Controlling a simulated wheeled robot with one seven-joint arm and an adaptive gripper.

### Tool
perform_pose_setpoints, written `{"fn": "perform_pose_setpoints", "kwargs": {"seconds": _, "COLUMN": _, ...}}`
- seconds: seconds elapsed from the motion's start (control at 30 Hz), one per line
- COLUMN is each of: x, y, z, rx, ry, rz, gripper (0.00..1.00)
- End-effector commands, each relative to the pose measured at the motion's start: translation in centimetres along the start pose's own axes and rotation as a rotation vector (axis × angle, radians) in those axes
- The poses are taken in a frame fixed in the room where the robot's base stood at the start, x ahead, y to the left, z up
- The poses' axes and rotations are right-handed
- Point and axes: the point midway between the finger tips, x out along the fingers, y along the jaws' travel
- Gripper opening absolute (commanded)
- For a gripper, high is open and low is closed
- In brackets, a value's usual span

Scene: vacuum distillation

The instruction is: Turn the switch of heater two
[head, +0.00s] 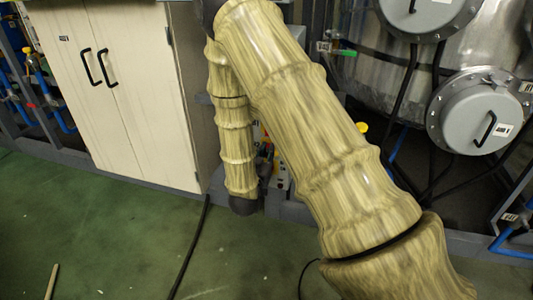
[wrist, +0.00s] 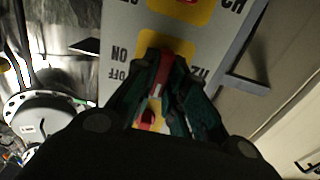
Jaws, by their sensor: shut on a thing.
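In the wrist view a red switch handle (wrist: 162,72) sits on a yellow plate (wrist: 150,42) on a grey panel (wrist: 118,30). "ON" and "OFF" are printed to its left, and partly covered lettering shows to its right. The dark green fingers of my gripper (wrist: 163,80) are shut on the red handle, one on each side. The handle looks roughly upright in the picture, tilted a little. In the head view my arm covers the panel, so the gripper and switch are hidden there.
A second yellow plate (wrist: 181,14) with some red is at the wrist view's top edge. The head view shows a white cabinet (head: 120,85) at left, a steel vessel with a round hatch (head: 480,112) at right, and a dark cable (head: 190,248) on the green floor.

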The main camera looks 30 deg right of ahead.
Motion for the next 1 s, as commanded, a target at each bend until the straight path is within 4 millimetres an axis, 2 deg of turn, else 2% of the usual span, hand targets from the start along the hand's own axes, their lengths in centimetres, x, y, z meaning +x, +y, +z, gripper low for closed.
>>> {"fn": "perform_pose_setpoints", "kwargs": {"seconds": 0.37, "x": -0.03, "y": 0.13, "z": 0.00, "rx": 0.155, "ry": -0.002, "rz": 0.001, "gripper": 0.00}}
{"fn": "perform_pose_setpoints", "kwargs": {"seconds": 1.0, "x": 0.00, "y": 0.44, "z": 0.25, "rx": 0.751, "ry": -0.003, "rz": 0.003, "gripper": 0.00}}
